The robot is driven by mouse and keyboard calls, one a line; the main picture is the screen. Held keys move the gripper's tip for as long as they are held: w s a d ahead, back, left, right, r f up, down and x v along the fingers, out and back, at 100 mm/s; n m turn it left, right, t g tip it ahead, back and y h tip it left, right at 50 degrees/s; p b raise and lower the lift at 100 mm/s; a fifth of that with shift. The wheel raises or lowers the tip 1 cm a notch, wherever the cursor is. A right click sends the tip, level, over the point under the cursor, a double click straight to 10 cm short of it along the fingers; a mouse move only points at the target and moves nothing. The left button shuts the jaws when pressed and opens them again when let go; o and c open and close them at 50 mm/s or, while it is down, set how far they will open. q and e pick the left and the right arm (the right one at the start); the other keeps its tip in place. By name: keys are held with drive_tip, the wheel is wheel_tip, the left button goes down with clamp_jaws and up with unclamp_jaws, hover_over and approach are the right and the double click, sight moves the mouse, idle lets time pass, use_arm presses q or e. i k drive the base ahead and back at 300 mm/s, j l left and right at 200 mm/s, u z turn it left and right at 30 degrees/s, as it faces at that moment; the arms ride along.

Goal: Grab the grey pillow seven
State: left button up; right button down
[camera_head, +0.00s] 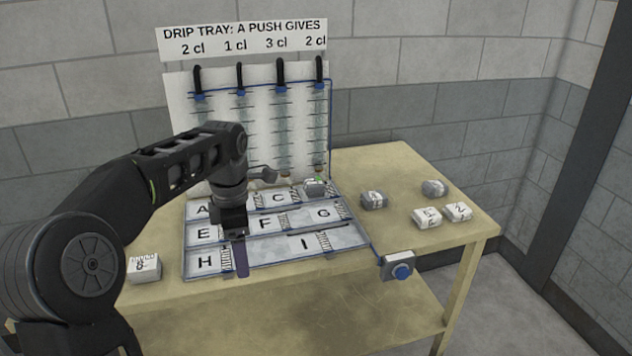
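A grey pillow-shaped block (374,200) with a dark mark, too small to read, lies on the table right of the lettered tray (290,262). A second grey block (434,188) lies farther right; its number is unreadable. Another grey block (314,188) with a bit of green sits in the tray's back row, right of C. I cannot tell which is seven. My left gripper (238,240) points down over the tray, between E and F, away from these blocks. Its fingers are dark and small, so its opening is unclear. A purple strip (241,262) shows just below it. My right gripper is out of view.
White numbered blocks lie at the right (426,218) (458,212) and front left (143,268). A blue-button box (398,266) is at the table's front edge. A dispenser panel (262,115) stands behind the tray. Table between tray and right blocks is partly clear.

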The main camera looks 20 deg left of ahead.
sight(313, 187)
drive_tip(key=i, duration=1.4)
